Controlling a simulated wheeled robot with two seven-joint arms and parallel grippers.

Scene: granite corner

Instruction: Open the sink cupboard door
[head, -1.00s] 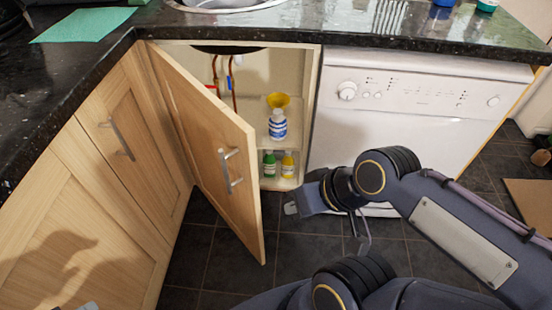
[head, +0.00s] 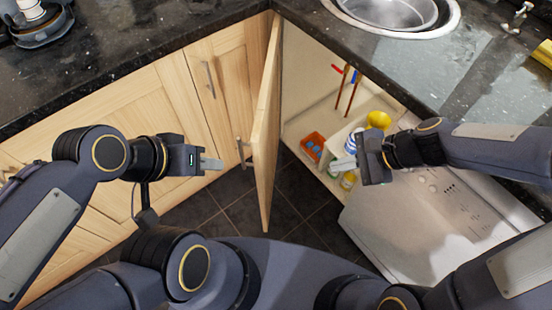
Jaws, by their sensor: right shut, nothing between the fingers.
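The sink cupboard door (head: 267,140) is light wood and stands swung wide open, seen nearly edge-on in the head view. Its bar handle (head: 241,153) is on the left-facing side. My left gripper (head: 212,164) is just left of that handle, apart from it in the picture; its jaws are seen side-on, so I cannot tell whether they are open. My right gripper (head: 342,165) is shut and empty, right of the door in front of the cupboard opening, and hides part of the contents.
Inside the cupboard are an orange box (head: 312,144), a yellow funnel (head: 378,120), bottles and pipes. The white appliance (head: 420,225) is at the right. Granite worktop (head: 130,60) runs above, with a sink (head: 395,12). Dark floor tiles (head: 302,215) are clear below the door.

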